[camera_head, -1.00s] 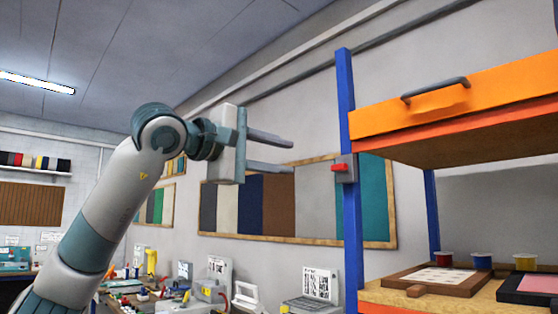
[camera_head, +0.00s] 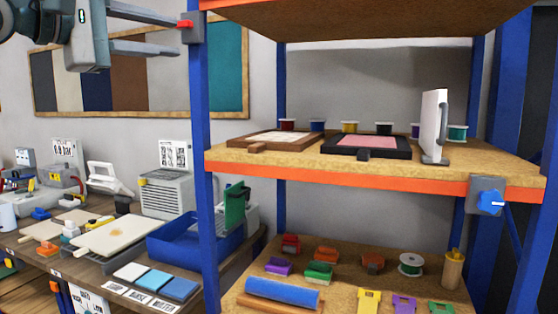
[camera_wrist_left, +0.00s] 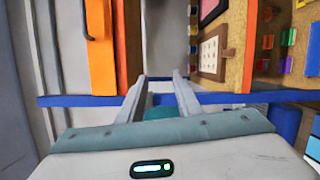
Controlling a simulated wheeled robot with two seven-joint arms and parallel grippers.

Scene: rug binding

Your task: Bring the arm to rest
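My left gripper (camera_head: 155,34) is at the top left of the head view, its arm coming in from the left edge. Its two grey fingers point right toward the blue rack post (camera_head: 203,160) and stand apart with nothing between them. The left wrist view also shows the open fingers (camera_wrist_left: 162,80), with the blue post running across beyond them. A small red switch on a grey box (camera_head: 187,25) is on the post by the upper fingertip; I cannot tell whether they touch. My right gripper is in neither view.
The rack's middle shelf (camera_head: 480,165) holds framed screens, several small pots and an upright white panel with a handle. The lower shelf carries a blue roller and coloured clips. A workbench (camera_head: 105,285) with machines, a blue tray and tiles stands at left.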

